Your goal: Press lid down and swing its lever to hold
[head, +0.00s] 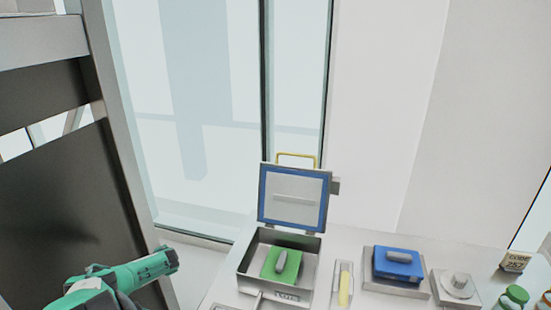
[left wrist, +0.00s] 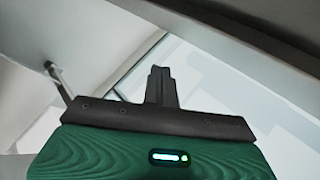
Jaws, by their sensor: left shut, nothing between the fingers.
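A grey metal box (head: 245,265) stands on the white counter with its lid (head: 295,190) swung up, nearly upright, at the back. The lid has a blue border on its inner face and a yellow handle (head: 297,155) at its top edge. A green block (head: 281,266) with a grey grip lies inside the box. A thin metal lever (head: 257,300) shows at the box's front, partly cut by the picture edge. My left gripper (left wrist: 160,72) shows in the left wrist view, shut and empty, away from the box. My right gripper is not in view.
Right of the box are a yellow item in a narrow tray (head: 345,286), a blue block (head: 397,263) on a grey tray, a white round-knobbed piece (head: 459,285) and green jars (head: 515,297). A dark-panelled frame (head: 70,190) rises at the left.

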